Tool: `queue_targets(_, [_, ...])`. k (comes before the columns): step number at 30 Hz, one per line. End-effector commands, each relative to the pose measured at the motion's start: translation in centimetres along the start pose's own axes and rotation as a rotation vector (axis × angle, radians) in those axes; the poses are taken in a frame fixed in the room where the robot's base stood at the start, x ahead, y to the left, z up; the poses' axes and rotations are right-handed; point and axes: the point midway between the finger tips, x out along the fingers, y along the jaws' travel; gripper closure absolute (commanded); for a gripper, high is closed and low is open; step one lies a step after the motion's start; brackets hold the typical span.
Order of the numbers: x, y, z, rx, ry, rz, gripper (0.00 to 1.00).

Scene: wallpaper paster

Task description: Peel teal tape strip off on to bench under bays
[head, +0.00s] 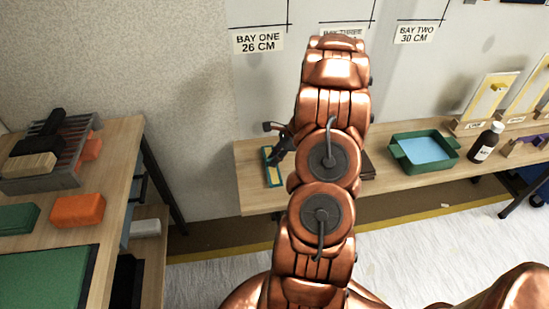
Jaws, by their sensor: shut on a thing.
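My copper arm reaches over the bench (400,184) under the bay labels. My dark gripper (284,147) shows at the left side of the arm, over the bench's left part, and is partly hidden by the arm. A teal strip (269,156) with a pale middle is right under the gripper, at or just above the bench top. The gripper is shut, seemingly on this strip; the fingertips' contact with it is too small to see clearly. The labels "BAY ONE 26 CM" (258,41) and "BAY TWO 30 CM" (416,33) are on the wall.
A green tray (402,163) with blue contents, a dark bottle (486,143) and sample boards (490,100) stand on the bench to the right. A dark item (368,167) is beside the arm. At left, a side table (118,150) holds a rack (70,150) and an orange block (78,210).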

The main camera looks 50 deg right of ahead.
Motion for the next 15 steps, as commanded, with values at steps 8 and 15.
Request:
queue_targets(8, [0.41, 0.01, -0.22, 0.0, -0.001, 0.001, 1.0])
queue_targets(15, [0.75, 0.02, -0.42, 0.0, -0.001, 0.001, 1.0])
